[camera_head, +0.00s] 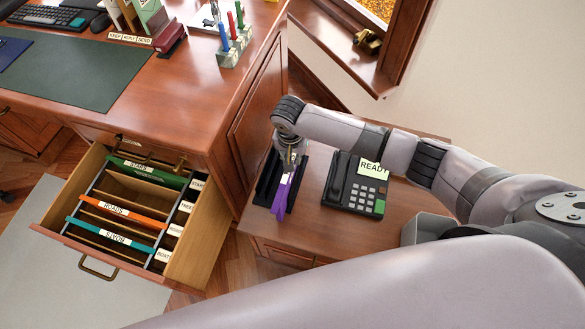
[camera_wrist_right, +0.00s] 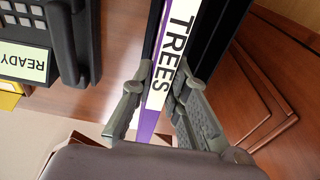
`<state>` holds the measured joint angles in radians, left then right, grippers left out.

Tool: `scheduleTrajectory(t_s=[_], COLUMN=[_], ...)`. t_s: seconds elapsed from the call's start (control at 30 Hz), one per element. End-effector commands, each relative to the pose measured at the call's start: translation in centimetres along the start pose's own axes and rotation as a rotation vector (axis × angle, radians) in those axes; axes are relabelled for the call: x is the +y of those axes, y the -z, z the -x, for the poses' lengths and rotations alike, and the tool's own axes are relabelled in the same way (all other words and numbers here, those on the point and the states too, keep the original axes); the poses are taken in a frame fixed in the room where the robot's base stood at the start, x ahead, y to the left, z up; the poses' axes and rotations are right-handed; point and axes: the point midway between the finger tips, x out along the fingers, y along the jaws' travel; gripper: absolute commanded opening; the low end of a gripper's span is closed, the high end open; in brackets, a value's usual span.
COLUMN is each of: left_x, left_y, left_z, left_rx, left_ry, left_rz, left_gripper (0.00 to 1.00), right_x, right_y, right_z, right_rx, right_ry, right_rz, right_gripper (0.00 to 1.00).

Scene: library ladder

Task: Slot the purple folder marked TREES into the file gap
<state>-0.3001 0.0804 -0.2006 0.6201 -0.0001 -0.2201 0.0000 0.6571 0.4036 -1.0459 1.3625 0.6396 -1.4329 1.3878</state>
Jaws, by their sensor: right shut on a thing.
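The purple folder marked TREES (camera_head: 281,198) stands in a black holder (camera_head: 264,185) on the side table. Its white TREES label (camera_wrist_right: 172,50) shows large in the right wrist view. My right gripper (camera_head: 289,168) is above the folder, and its fingers (camera_wrist_right: 152,95) close on either side of the labelled edge. The open desk drawer (camera_head: 201,243) holds a green STARS folder (camera_head: 148,171), an orange ROADS folder (camera_head: 117,209) and a teal BOATS folder (camera_head: 112,236). A file gap (camera_head: 130,193) shows between the green and orange folders. My left gripper is not in view.
A black phone (camera_head: 345,190) with a READY note stands right of the holder. The desk's side panel (camera_head: 258,105) rises between the holder and the drawer. Pens in a stand (camera_head: 230,52) and a letter sorter are on the desk.

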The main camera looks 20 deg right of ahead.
Motion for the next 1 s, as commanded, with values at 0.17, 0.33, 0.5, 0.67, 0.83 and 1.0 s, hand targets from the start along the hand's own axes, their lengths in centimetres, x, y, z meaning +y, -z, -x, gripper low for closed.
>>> scheduleTrajectory(t_s=[0.17,0.33,0.5,0.67,0.83,1.0], left_x=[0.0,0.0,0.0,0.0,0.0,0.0], left_y=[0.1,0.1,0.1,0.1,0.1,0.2], left_z=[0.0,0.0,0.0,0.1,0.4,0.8], left_rx=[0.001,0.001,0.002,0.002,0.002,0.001], left_ry=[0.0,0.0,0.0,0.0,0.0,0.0], left_rz=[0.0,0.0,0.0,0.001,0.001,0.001], left_gripper=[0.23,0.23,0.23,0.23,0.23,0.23], right_x=[0.0,0.0,0.0,0.0,-0.1,-0.1], right_y=[0.0,0.0,0.0,0.1,0.4,0.8], right_z=[0.0,0.0,0.1,0.7,2.7,6.0], right_rx=[0.0,0.0,0.0,0.0,0.001,0.002], right_ry=[-0.001,0.0,0.0,0.001,0.003,0.004], right_rz=[0.0,0.0,0.0,0.0,0.0,0.0], right_gripper=[0.0,0.0,0.0,0.0,0.0,0.0])
